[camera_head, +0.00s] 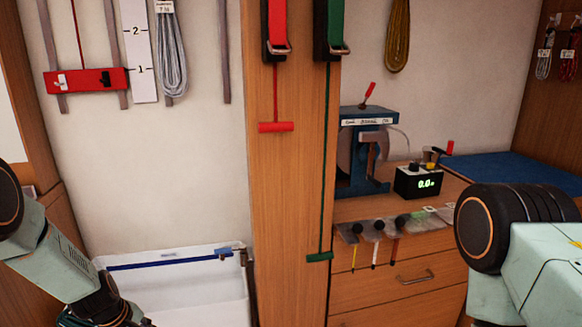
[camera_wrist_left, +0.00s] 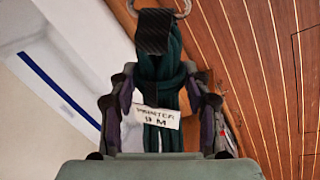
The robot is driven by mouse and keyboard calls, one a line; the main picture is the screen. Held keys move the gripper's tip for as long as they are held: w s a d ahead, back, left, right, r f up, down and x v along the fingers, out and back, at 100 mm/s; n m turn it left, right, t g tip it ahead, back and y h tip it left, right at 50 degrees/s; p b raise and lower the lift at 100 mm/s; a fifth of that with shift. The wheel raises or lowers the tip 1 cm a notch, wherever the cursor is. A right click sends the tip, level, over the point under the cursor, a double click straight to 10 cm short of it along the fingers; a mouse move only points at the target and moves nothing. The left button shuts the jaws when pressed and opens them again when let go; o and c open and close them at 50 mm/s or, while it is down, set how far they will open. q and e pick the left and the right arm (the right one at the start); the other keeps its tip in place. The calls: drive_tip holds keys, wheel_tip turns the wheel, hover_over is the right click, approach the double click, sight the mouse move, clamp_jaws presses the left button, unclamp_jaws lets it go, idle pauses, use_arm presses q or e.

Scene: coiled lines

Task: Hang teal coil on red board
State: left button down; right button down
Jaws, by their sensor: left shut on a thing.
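In the left wrist view, my left gripper (camera_wrist_left: 160,98) is shut on the teal coil (camera_wrist_left: 166,68), a dark green-teal bundle of line. A black band (camera_wrist_left: 154,30) wraps its top, with a metal ring (camera_wrist_left: 168,8) above, cut by the frame edge. A white tag (camera_wrist_left: 158,116), partly readable as 9 M, hangs on its front. In the head view, a red board (camera_head: 86,81) with a white and a black fitting is on the wall at upper left. My right gripper is out of frame.
A white tub (camera_head: 175,285) with a blue stripe stands below the wall. A grey coil (camera_head: 171,55) hangs beside a numbered white scale (camera_head: 138,45). A wooden post (camera_head: 290,190) carries red and green pulls. A blue machine (camera_head: 365,150) and black readout box (camera_head: 418,182) stand on the cabinet.

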use_arm(q)
drive_tip(key=s+d+r+m+g+h+b, duration=0.1)
drive_tip(key=s+d+r+m+b, duration=0.2)
drive_tip(key=s+d+m, duration=0.4)
drive_tip(key=s+d+r+m+g+h+b, duration=0.1)
drive_tip(key=s+d+r+m+b, duration=0.3)
drive_tip(key=s+d+m, duration=0.3)
drive_tip(key=s+d+b, duration=0.1)
drive_tip(key=s+d, duration=0.1)
drive_tip(key=shift+d+g+b, duration=0.35)
drive_tip(key=shift+g, duration=0.05)
drive_tip(key=shift+r, duration=0.1)
